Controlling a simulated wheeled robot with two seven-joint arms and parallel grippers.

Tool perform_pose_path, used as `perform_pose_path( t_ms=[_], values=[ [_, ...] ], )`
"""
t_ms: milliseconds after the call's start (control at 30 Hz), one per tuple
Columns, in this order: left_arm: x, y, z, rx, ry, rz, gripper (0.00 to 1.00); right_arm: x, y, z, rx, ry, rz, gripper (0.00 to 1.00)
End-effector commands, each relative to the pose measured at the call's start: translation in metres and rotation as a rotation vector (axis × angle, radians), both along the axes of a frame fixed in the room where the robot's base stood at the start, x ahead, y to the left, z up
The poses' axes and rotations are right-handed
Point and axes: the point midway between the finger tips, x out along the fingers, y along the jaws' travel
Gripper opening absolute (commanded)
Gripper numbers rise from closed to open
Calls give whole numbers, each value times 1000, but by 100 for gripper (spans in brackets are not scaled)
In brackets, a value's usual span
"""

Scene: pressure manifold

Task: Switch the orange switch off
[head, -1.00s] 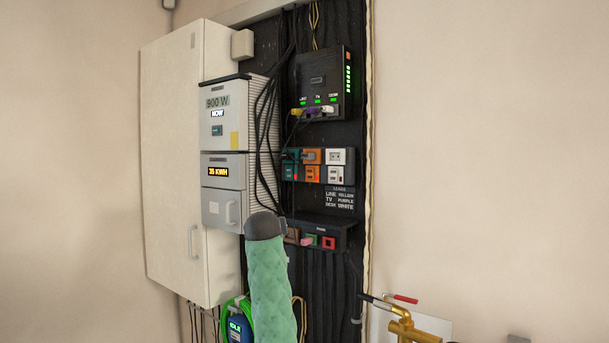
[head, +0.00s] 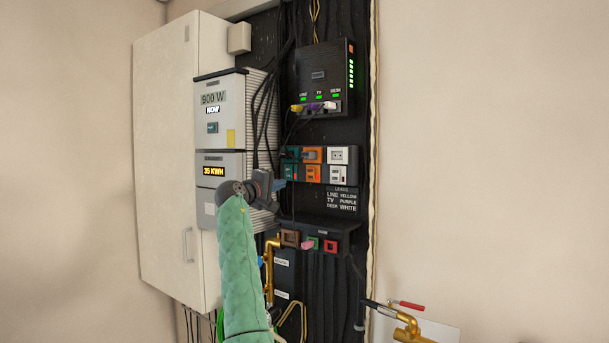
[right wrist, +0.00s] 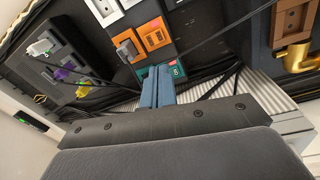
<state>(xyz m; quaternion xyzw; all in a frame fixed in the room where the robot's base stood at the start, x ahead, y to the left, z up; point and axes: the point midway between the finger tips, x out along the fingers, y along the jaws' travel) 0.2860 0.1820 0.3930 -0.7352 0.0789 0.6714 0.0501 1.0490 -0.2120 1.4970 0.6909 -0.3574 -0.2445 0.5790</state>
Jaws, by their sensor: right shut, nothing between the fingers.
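The orange switch (head: 313,174) is in the lower row of the socket panel, below the orange socket with a dark plug (head: 312,156). In the right wrist view the orange switch (right wrist: 154,38) is unobstructed, beside the plugged orange socket (right wrist: 127,46). My right gripper (head: 281,185) is left of and a little below the switch in the head view. Its blue fingers (right wrist: 158,78) are shut and empty, with the tips in front of the teal module (right wrist: 177,70), partly hiding it. I cannot tell whether they touch it. My left gripper is out of view.
White modules (head: 338,165) sit right of the orange ones. A black box with coloured plugs (head: 324,82) is above, and a dark shelf with coloured sockets (head: 310,238) below. Black cables hang left of the panel. A brass pipe (head: 268,265) runs lower down.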

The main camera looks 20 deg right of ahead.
Motion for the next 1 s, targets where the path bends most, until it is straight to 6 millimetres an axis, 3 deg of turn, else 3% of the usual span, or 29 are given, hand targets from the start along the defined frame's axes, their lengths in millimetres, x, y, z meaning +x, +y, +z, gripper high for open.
perform_pose_path(
  t_ms=[233,733,1000],
  values=[
    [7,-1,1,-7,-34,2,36,-4,-2,10,-150,114,-34,0],
    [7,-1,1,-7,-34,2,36,-3,-2,10,-168,141,-36,0],
    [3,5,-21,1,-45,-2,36,10,-19,15,-168,142,-38,0]
  ],
)
